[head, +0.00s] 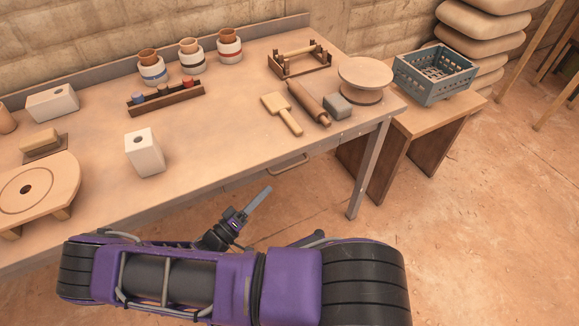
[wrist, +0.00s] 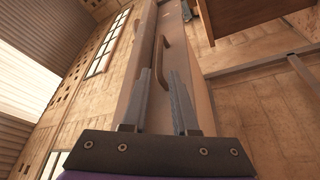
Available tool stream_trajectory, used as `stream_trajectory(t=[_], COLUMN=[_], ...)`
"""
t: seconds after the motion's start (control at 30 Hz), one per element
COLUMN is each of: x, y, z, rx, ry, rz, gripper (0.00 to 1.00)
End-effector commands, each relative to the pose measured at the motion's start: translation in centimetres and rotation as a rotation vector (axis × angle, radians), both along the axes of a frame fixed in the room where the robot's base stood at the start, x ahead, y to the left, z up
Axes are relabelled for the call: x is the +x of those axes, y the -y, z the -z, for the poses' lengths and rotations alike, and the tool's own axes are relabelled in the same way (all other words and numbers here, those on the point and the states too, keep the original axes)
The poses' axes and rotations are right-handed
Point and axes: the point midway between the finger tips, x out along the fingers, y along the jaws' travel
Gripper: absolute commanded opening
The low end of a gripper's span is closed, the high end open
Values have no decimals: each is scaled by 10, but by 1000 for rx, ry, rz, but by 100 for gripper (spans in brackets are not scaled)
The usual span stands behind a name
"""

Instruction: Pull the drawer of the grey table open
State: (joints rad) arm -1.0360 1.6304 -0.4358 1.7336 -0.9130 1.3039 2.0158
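The grey table (head: 210,115) has a wooden top and grey metal legs. The drawer handle (head: 288,166), a pale bar, shows just below the table's front edge in the head view. The drawer's front is mostly hidden under the top there, and no gap shows. In the wrist view the handle (wrist: 161,62) stands out from a pale front panel, beyond the fingertips. My gripper (head: 267,190) is in front of the table, below and left of the handle. In the wrist view its two fingers (wrist: 160,75) are apart with nothing held; I see no contact with the handle.
A stool (head: 440,120) with a blue crate (head: 435,75) stands right of the table leg (head: 370,170). The floor in front of the table is clear.

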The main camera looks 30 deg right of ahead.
Motion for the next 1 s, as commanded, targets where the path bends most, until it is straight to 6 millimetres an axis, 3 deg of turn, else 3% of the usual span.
stream_trajectory(t=[0.3, 0.5, 0.93, 1.0], x=[23, 33, 38, 38], y=[64, 91, 101, 101], z=[-15, -20, -23, -23], rx=[-1, 1, 1, 1], ry=[0, 0, 0, 0], rz=[4, 3, 1, 1], gripper=[27, 27, 27, 18])
